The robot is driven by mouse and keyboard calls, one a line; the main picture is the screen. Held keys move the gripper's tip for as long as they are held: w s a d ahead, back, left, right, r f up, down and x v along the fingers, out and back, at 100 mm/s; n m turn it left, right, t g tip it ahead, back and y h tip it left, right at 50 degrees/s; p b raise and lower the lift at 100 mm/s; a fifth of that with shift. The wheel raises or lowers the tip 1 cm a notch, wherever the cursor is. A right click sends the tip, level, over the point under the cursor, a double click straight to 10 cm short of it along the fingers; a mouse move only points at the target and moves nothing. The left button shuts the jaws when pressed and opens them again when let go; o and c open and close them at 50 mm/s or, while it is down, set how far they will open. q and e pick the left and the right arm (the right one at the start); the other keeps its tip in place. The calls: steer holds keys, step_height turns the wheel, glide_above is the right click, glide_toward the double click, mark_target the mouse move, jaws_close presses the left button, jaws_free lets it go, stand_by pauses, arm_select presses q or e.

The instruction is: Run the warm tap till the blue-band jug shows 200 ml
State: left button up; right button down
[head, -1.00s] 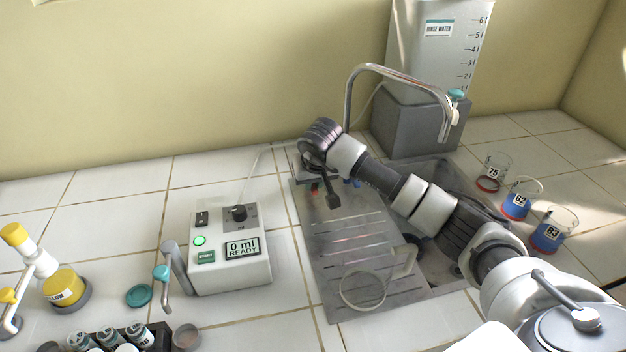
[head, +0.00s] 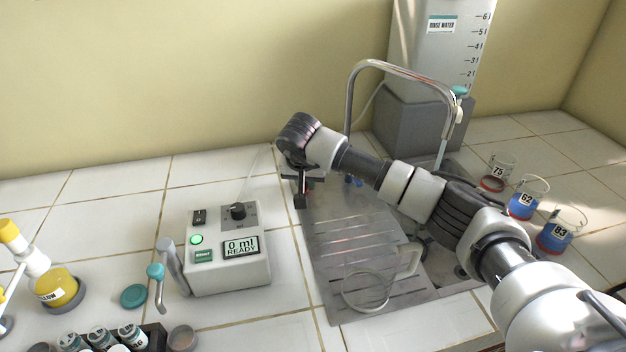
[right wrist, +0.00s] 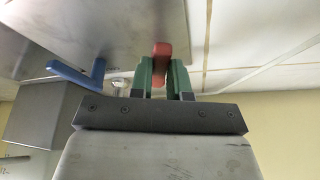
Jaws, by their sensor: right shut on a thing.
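My right gripper (head: 302,192) is at the back left corner of the metal sink unit. In the right wrist view its green fingers (right wrist: 163,78) are shut on a red tap lever (right wrist: 162,56). A clear jug (head: 366,304) with a pale rim and handle stands on the ribbed drainboard (head: 335,255). I see no blue band or water level on it. The basin is partly hidden behind my right arm. My left gripper is not in view.
A curved spout (head: 405,70) rises behind the arm, near the rinse water tank (head: 425,50). A dispenser (head: 228,262) reading 0 ml stands left of the drainboard.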

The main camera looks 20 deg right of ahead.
steer(key=c, duration=1.1)
jaws_free()
steer(key=v, duration=1)
steer(key=shift+s+r+b, duration=0.2)
steer(key=shift+r+b, duration=0.15)
steer(key=shift+b, duration=0.05)
